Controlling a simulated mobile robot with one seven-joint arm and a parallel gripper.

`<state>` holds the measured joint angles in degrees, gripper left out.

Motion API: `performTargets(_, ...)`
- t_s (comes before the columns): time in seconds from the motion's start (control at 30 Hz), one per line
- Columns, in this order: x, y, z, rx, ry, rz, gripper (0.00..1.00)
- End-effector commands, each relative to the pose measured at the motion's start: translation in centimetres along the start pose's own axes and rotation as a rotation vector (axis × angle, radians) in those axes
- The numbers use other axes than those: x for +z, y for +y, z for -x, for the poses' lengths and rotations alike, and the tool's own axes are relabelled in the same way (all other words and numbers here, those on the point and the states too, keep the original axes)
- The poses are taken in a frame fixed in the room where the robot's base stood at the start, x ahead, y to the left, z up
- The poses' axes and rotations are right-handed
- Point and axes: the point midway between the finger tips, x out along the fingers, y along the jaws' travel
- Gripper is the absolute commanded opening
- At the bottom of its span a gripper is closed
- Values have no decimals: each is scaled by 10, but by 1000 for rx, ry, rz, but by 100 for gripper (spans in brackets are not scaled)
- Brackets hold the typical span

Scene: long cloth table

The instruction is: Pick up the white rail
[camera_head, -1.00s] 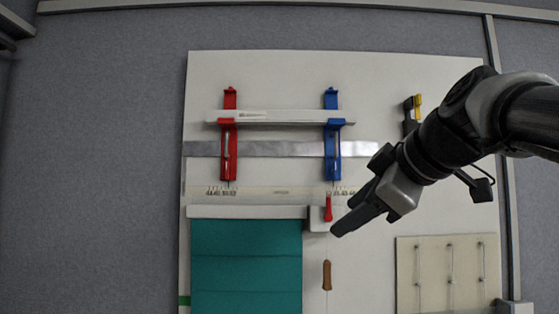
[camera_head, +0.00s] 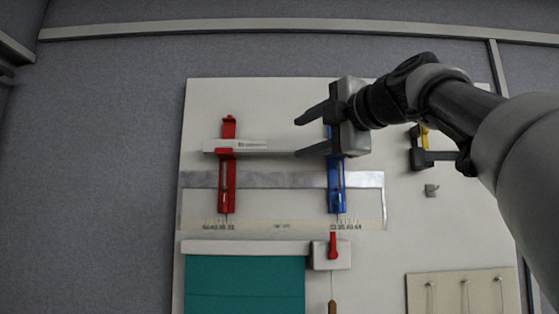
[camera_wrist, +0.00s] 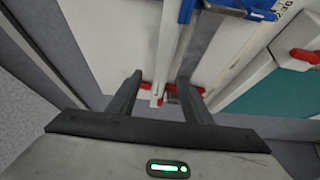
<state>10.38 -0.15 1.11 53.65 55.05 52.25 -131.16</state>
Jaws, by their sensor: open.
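The white rail (camera_head: 270,147) lies level across the upper board, by the red clamp (camera_head: 227,165) and the blue clamp (camera_head: 335,185). My gripper (camera_head: 300,137) is open in front of the rail's right part, its fingers pointing left. The upper finger appears above the rail and the lower one near its lower edge. My gripper and fingers hide the rail's right end and the top of the blue clamp. In the wrist view, the rail (camera_wrist: 168,50) runs between the two open fingers (camera_wrist: 159,76) in the picture; I cannot tell whether they touch it.
A grey metal strip (camera_head: 275,180) and a printed scale (camera_head: 283,225) lie below the rail. A red-handled switch (camera_head: 333,245) and a teal panel (camera_head: 245,285) are lower down. A black and yellow clamp (camera_head: 416,150) is at right, close to my arm.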

Motion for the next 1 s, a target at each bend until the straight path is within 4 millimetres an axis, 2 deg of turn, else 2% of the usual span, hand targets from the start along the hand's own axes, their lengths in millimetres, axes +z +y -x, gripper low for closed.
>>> performTargets(0.03, 0, 2, -8, -1, 2, -1, 45)
performTargets(0.27, 0, 1, -24, -1, 0, 0, 45)
performTargets(0.57, 2, -2, -65, -1, 2, 0, 45)
performTargets(0.87, 2, -5, -70, 0, -1, 1, 45)
performTargets(1.0, 2, -5, -70, 0, -1, 0, 23)
